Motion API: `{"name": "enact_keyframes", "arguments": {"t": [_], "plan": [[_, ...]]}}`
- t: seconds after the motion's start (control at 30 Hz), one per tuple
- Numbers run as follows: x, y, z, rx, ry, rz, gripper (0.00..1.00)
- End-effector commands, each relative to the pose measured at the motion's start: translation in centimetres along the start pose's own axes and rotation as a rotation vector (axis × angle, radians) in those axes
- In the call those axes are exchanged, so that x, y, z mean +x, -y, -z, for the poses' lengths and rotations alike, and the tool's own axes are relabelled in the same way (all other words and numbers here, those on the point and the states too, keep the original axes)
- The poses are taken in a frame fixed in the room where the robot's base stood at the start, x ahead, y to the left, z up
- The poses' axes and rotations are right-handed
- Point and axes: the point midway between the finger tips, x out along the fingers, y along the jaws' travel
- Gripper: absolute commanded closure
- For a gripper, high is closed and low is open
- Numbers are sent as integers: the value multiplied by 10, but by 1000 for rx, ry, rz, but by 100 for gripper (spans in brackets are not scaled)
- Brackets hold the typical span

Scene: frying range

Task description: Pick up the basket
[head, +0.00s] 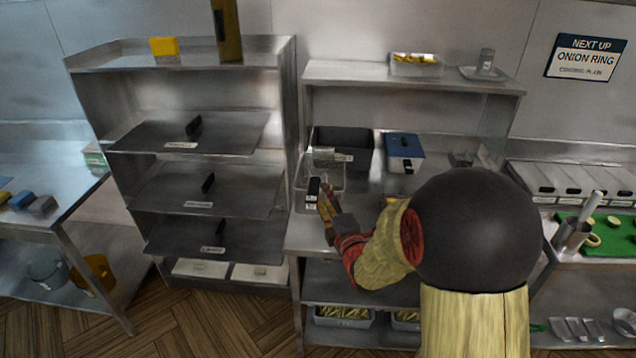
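The basket (333,178) looks like a pale, see-through wire basket on the left part of the steel counter. A black handle (313,187) with a white label stands at its front left. My gripper (325,201) is just right of this handle, in front of the basket, and overlaps it in the picture. I cannot tell whether the fingers touch the handle or how far apart they are. My gripper and arm hide part of the basket's front and the counter.
A dark bin (349,138) and a blue-lidded container (405,147) stand behind the basket. A shelf (335,72) overhangs the counter. Green boards (617,239) with food lie at right.

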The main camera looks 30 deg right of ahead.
Motion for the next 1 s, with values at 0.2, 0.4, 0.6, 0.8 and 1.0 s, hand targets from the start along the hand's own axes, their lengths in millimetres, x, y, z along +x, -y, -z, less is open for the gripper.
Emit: {"name": "enact_keyframes", "arguments": {"t": [0.2,0.4,0.6,0.8,1.0], "plan": [[20,1,0,-4,-1,-3,61],[40,0,-1,-4,-1,-4,61],[68,0,-2,-3,-1,-3,61],[77,-1,-2,-3,0,-3,61],[77,-1,-2,-3,0,-3,63]]}}
